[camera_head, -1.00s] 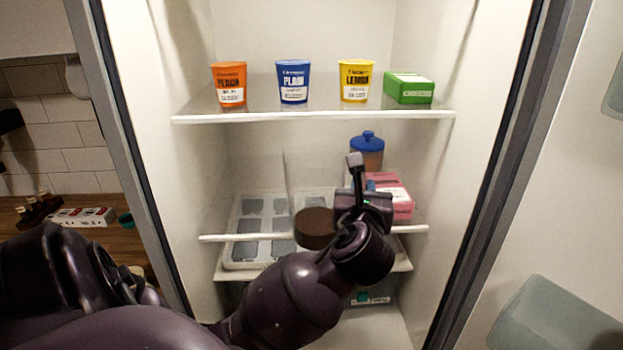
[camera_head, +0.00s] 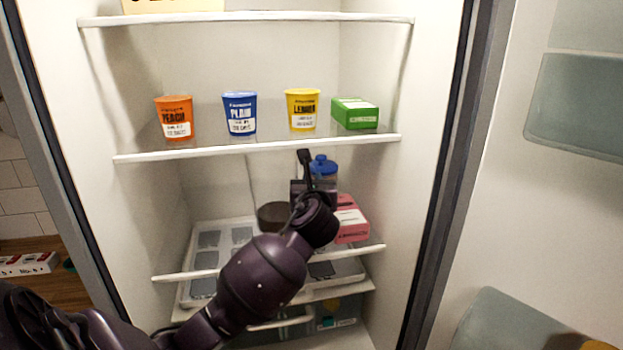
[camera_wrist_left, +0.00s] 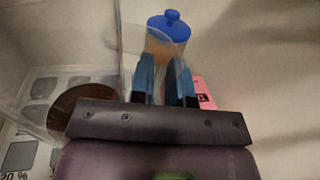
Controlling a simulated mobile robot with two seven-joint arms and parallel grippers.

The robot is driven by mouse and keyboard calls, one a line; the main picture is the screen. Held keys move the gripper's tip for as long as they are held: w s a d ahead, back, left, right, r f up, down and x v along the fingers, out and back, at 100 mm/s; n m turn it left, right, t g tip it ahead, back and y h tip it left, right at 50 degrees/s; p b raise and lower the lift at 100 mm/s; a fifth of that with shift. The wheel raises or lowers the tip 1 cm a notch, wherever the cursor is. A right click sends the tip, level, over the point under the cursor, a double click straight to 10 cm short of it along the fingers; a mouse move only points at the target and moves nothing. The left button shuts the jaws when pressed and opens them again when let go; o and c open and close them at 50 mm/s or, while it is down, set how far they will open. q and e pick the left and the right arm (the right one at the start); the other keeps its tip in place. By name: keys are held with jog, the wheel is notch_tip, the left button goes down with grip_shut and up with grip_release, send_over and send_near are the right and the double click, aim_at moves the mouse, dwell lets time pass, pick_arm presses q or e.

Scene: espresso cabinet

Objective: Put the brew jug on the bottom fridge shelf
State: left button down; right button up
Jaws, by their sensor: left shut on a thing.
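The brew jug (camera_head: 273,216) shows in the head view as a dark brown body inside the fridge, just left of my left gripper (camera_head: 304,165). In the left wrist view its brown contents (camera_wrist_left: 78,108) show at the left, with clear walls around them. My left gripper's fingers (camera_wrist_left: 167,80) are shut on the jug, apparently at its handle, which is mostly hidden. The jug is above the lower glass shelf (camera_head: 170,277), behind its front edge. I cannot tell whether it touches the shelf. My right gripper is not in view.
A blue-lidded jar (camera_head: 322,166) stands behind my gripper, and a pink box (camera_head: 350,222) is on its right. Grey-celled trays (camera_head: 205,262) show below the glass. Cups and a green box (camera_head: 355,113) stand on the shelf above. The open door (camera_head: 500,240) is at the right.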

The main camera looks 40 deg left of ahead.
pick_arm(q)
jog(key=shift+w+a+f+p, duration=0.15)
jog(key=shift+w+a+f, duration=0.15)
jog(key=shift+w+a, duration=0.5)
jog(key=shift+w+a+f+p, duration=0.15)
jog(key=shift+w+a+f, duration=0.15)
jog(key=shift+w+a, duration=0.5)
jog(key=shift+w+d+f, duration=0.1)
jog(key=shift+f, duration=0.05)
jog(key=c, duration=1.1)
grip_release()
jog(key=shift+f, duration=0.1)
jog(key=b+v, duration=0.1)
jog(key=v, duration=1.1)
jog(key=shift+d, duration=0.1)
